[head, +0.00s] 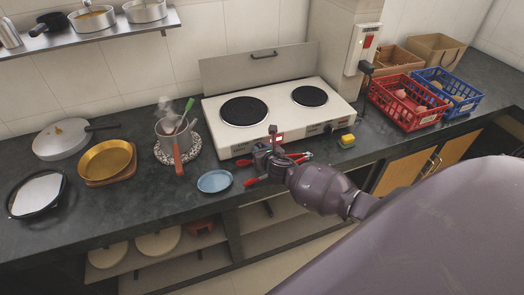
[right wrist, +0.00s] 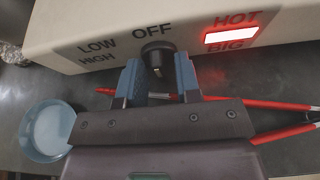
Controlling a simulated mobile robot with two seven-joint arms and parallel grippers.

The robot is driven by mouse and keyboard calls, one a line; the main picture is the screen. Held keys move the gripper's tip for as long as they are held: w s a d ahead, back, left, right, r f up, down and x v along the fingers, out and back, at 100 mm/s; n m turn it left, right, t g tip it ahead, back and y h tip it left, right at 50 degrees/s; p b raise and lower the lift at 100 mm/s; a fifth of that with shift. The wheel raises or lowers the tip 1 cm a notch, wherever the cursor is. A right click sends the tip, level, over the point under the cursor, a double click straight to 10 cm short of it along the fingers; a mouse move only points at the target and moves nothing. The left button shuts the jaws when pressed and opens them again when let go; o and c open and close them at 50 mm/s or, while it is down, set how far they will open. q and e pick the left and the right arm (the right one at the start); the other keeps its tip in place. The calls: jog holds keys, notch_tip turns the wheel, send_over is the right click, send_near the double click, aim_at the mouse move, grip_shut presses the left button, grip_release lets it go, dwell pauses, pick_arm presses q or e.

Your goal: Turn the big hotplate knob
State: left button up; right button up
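The white hotplate (head: 276,114) stands on the dark counter with two black burners. Its big knob (right wrist: 157,54) is round and black, on the front panel below the OFF label in the right wrist view. A lit red HOT sign (right wrist: 231,35) is above the word BIG. My right gripper (head: 268,150) is at the hotplate's front left; in the right wrist view its two blue-grey fingers (right wrist: 160,78) stand apart on either side of the knob. Whether they press on it I cannot tell. My left gripper is not in view.
Red-handled tongs (right wrist: 270,104) lie just below my right gripper. A blue dish (head: 214,181) is left of it, and a steaming pot (head: 172,128) beyond. A yellow sponge (head: 346,140) lies at the hotplate's front right. Red (head: 408,119) and blue crates stand farther right.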

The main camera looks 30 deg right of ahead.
jog(key=shift+o, duration=0.4)
jog(key=p+v, duration=0.1)
jog(key=v, duration=0.8)
jog(key=shift+s, duration=0.3)
jog(key=shift+s+a+r, duration=0.2)
jog(key=shift+s+r, duration=0.05)
jog(key=shift+s, duration=0.25)
jog(key=shift+p, duration=0.3)
jog(key=s+a+p, duration=0.2)
jog(key=s, duration=0.5)
jog(key=shift+s, duration=0.4)
